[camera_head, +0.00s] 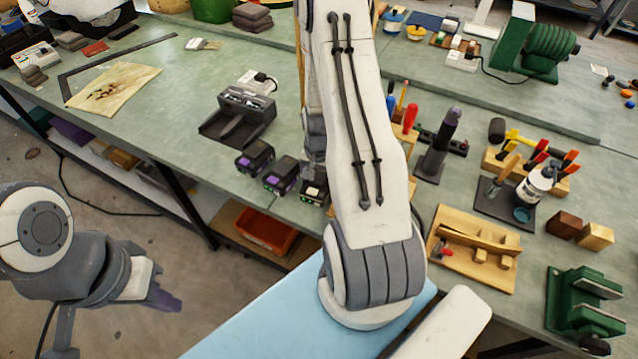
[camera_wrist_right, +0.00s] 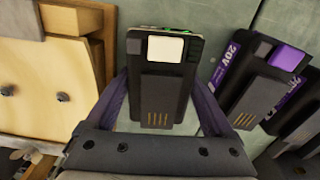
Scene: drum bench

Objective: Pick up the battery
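A dark battery with a pale top block (camera_wrist_right: 165,48) lies between the two purple fingers of my right gripper (camera_wrist_right: 160,88) in the right wrist view. The fingers stand on either side of it, with a narrow gap showing on the left; contact on the right is unclear. In the head view the pale-topped battery (camera_head: 313,193) is at the bench's front edge, partly behind my right arm, which hides most of that gripper. Two batteries with purple tops, one (camera_head: 281,175) and another (camera_head: 255,157), stand to its left. My left gripper (camera_head: 163,299) hangs over the floor; its opening is unclear.
A black charger (camera_head: 240,116) stands behind the batteries. Purple-topped batteries marked 20V (camera_wrist_right: 266,80) are close to the right finger in the wrist view. A wooden piece (camera_wrist_right: 75,22) is close on the left. The bench (camera_head: 150,110) has clear surface left of the charger.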

